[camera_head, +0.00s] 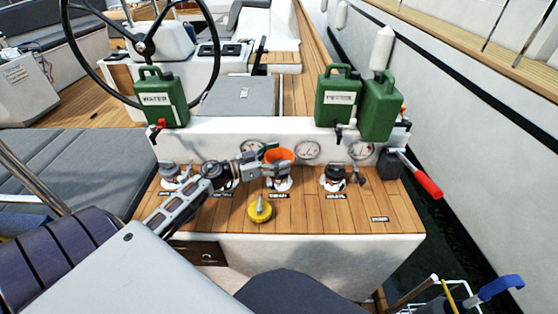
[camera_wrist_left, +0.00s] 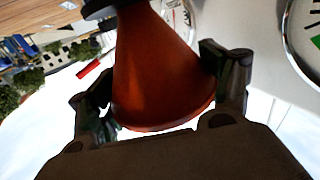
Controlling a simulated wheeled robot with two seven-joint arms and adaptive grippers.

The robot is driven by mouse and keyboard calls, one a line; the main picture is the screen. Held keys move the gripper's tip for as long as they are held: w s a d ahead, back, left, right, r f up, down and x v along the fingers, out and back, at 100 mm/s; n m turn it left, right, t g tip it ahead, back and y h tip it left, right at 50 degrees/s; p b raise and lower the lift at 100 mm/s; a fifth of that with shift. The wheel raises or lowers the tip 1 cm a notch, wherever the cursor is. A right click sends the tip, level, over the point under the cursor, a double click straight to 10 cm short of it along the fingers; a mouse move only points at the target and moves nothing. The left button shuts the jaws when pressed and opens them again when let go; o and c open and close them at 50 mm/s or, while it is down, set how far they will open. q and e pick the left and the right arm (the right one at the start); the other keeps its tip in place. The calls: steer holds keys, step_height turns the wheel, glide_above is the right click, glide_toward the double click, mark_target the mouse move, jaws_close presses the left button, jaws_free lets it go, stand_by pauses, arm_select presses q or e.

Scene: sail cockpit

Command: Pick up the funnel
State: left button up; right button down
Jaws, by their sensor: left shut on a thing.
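The orange funnel (camera_head: 279,156) is above the wooden deck top, in front of the white panel with round gauges. My left gripper (camera_head: 268,163) is at the funnel with its fingers on either side of it. In the left wrist view the funnel (camera_wrist_left: 160,75) fills the middle, its wide rim near the gripper palm and its narrow end at the top edge. The two fingers of the left gripper (camera_wrist_left: 168,88) close on its flared sides. The funnel's spout is hidden in the head view. My right gripper is not in view.
Green jerrycans (camera_head: 161,97) (camera_head: 338,97) (camera_head: 381,106) stand on the ledge behind. Several deck fittings line the top, one (camera_head: 335,178) right of the funnel. A red-handled lever (camera_head: 427,181) sticks out at the right.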

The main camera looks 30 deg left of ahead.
arm_select(q)
steer(key=shift+r, duration=0.15)
step_height(320, 180, up, 8)
steer(key=p, duration=0.2)
steer(key=shift+p, duration=0.35)
steer(key=shift+r, duration=0.9)
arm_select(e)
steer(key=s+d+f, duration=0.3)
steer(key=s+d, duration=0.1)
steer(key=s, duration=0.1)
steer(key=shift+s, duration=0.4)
arm_select(q)
steer(key=shift+p, duration=0.4)
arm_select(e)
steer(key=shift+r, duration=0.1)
arm_select(q)
steer(key=shift+r+p, duration=1.5)
steer(key=shift+p, duration=1)
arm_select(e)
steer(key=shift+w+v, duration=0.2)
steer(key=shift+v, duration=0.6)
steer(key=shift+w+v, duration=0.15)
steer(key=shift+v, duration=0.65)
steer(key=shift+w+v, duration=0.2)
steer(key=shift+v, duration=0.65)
arm_select(q)
steer(key=shift+r, duration=0.1)
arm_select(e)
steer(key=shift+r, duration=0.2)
